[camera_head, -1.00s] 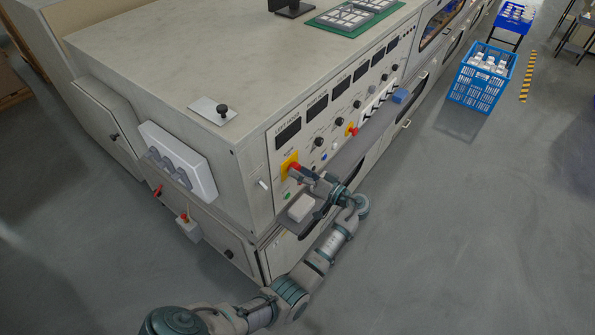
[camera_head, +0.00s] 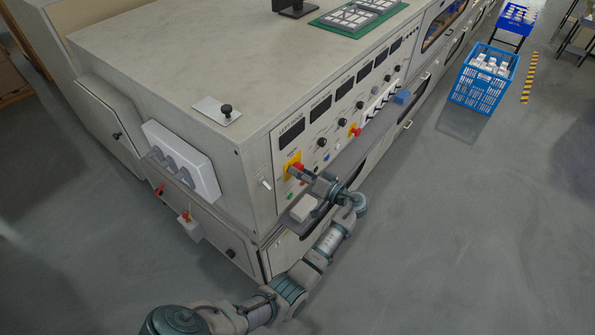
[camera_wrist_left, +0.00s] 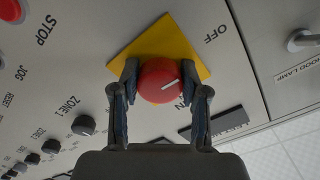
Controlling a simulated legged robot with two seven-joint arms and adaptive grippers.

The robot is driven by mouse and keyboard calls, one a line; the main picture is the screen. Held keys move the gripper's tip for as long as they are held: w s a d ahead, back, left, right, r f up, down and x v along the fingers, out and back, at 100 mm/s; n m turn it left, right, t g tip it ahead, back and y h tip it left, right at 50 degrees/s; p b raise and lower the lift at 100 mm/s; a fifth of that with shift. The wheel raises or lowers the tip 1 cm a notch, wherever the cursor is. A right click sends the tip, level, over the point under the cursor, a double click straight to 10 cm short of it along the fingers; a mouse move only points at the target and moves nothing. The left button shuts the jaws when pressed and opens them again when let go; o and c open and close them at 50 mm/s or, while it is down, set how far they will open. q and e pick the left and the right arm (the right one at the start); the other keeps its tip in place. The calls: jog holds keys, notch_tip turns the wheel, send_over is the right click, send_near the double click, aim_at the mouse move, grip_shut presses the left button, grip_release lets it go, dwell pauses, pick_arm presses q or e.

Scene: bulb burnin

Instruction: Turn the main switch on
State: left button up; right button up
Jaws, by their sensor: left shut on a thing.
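The main switch is a red round knob (camera_wrist_left: 159,82) on a yellow plate (camera_wrist_left: 190,46), on the front panel of the large grey cabinet. In the head view its red knob (camera_head: 297,169) shows at the near end of the panel. My left gripper (camera_wrist_left: 160,84) has a finger on each side of the knob and is shut on it. It also shows in the head view (camera_head: 299,172). The knob's white mark points right in the wrist view, below the OFF label (camera_wrist_left: 211,34). The ON label is partly hidden by a finger. My right gripper is not in view.
A red STOP button (camera_wrist_left: 11,10) and black zone knobs (camera_wrist_left: 83,125) lie to the left in the wrist view. A grey ledge (camera_head: 350,157) runs below the panel. A blue crate (camera_head: 484,82) stands on the floor at the right. The floor in front is clear.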

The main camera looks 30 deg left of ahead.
pick_arm(q)
jog(key=m+p, duration=0.1)
jog(key=m, duration=0.1)
jog(key=m+p, duration=0.1)
jog(key=m, duration=0.1)
jog(key=shift+w+d+r+m+p, duration=0.1)
jog(key=shift+d+m+p, duration=0.25)
jog(key=shift+m, duration=0.05)
jog(key=m+p, duration=0.2)
jog(key=m, duration=0.2)
jog(key=shift+d+p, duration=0.2)
jog(key=shift+p, duration=0.2)
pick_arm(e)
jog(key=s+f, duration=0.4)
jog(key=f, duration=1)
pick_arm(q)
jog(key=shift+a+m+p, duration=0.15)
jog(key=shift+m+p, duration=2.5)
jog(key=shift+m, duration=1.95)
pick_arm(e)
jog(key=s+d+f, duration=0.1)
jog(key=s+f, duration=0.2)
jog(key=s, duration=0.3)
jog(key=s+d+f+g, duration=0.1)
jog(key=s+d+f, duration=0.1)
jog(key=s, duration=0.5)
jog(key=shift+d+f, duration=0.15)
jog(key=shift+f, duration=0.6)
jog(key=shift+s, duration=0.1)
